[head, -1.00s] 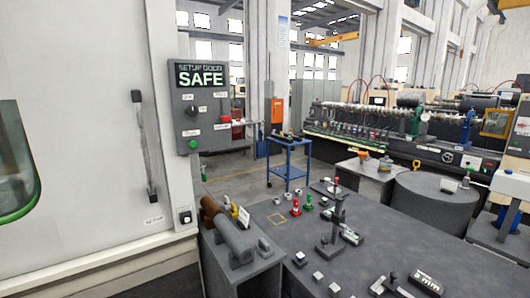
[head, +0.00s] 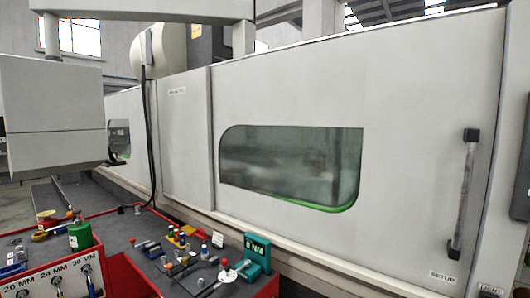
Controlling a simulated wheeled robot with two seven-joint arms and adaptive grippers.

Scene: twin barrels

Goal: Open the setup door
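The setup door (head: 300,90) is a large pale grey panel filling the middle and right of the head view. It has a dark green-edged window (head: 290,165). A long upright handle (head: 463,195) with dark end mounts is near its right edge. A small "SETUP" label (head: 444,277) is below the handle. The door looks shut at its right edge. Neither of my grippers shows in the view.
A red-edged bench (head: 130,240) with small tools, a green bottle (head: 81,234) and a teal gauge (head: 257,255) stands at the lower left, in front of the machine. A grey box (head: 50,110) hangs at the left. A dark panel edge (head: 521,160) is at the far right.

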